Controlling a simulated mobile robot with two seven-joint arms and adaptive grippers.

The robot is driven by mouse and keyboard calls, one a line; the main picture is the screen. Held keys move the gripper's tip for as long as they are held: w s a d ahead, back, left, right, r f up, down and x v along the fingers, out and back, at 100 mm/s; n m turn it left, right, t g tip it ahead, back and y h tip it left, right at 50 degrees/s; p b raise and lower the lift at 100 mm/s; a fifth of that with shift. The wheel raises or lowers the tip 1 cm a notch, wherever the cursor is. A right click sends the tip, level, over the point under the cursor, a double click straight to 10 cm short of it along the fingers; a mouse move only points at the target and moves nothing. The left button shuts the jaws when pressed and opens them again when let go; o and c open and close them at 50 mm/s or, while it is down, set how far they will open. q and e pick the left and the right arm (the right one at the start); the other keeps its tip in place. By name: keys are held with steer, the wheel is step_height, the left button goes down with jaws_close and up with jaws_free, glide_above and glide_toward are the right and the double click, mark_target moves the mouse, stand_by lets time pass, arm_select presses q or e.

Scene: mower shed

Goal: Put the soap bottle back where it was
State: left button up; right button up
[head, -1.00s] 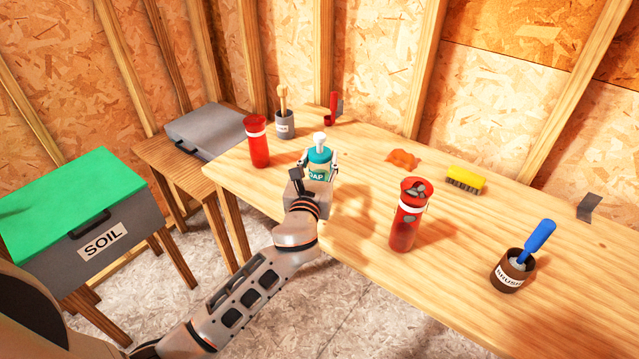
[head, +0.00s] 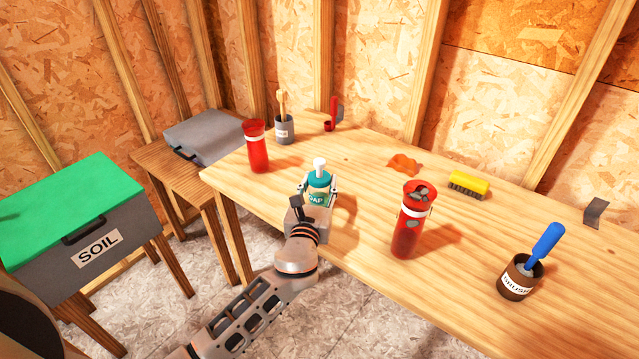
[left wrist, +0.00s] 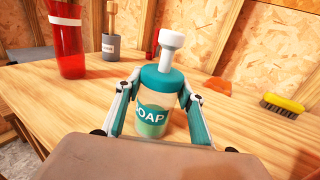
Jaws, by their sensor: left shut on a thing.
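The soap bottle (head: 319,182) has a teal top, a white pump and a teal label reading SOAP. It is upright over the near edge of the wooden workbench (head: 350,165), between the red containers. My left gripper (head: 318,192) is shut on it from the near side. In the left wrist view the bottle (left wrist: 158,108) stands between the two fingers of the gripper (left wrist: 160,115), with its pump upward. Its base is partly hidden by the gripper body, so I cannot tell whether it touches the bench. My right gripper is not in view.
A red container (head: 256,148) stands left, with a grey pot (head: 284,131) behind. Another red container (head: 408,225) with grey pieces stands right. Bench space behind the bottle is clear.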

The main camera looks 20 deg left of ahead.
arm_select(q)
steer(key=o, duration=1.2)
steer(key=shift+f, duration=0.1)
steer(key=shift+r, duration=0.25)
steer(key=s, duration=0.4)
steer(key=s+d, duration=0.1)
steer(key=s, duration=0.7)
steer(key=shift+d, duration=0.2)
